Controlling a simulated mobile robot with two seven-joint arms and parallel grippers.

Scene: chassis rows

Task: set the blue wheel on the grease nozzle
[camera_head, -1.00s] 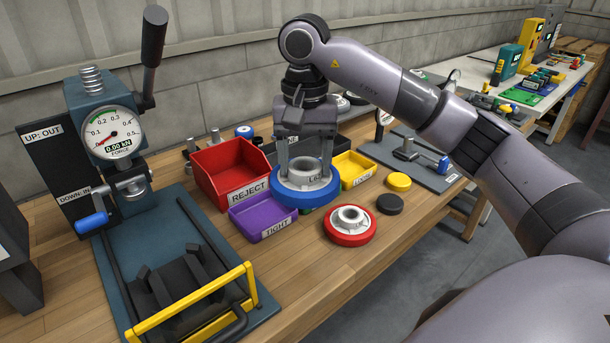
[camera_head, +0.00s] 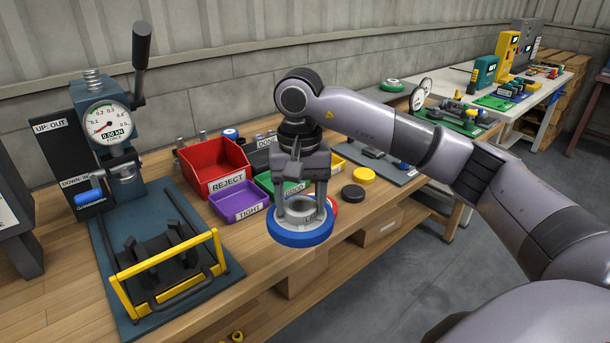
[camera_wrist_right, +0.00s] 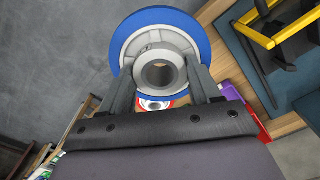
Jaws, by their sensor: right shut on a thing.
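The blue wheel (camera_head: 300,238) has a blue rim and a pale grey hub with a centre hole. My right gripper (camera_head: 299,208) is shut on its hub and holds it in the air, roughly flat, near the bench's front edge. In the right wrist view the blue wheel (camera_wrist_right: 166,16) sits between the fingers (camera_wrist_right: 163,82), with the floor behind much of it. I cannot make out a grease nozzle for certain in these frames. My left gripper is not in view.
A red wheel (camera_head: 332,205) is mostly hidden behind the held wheel. The red REJECT bin (camera_head: 205,165) and purple TIGHT bin (camera_head: 238,212) stand to its left. A press (camera_head: 108,140) with a yellow guard (camera_head: 164,262) fills the bench's left. Yellow (camera_head: 364,175) and black discs (camera_head: 353,192) lie to the right.

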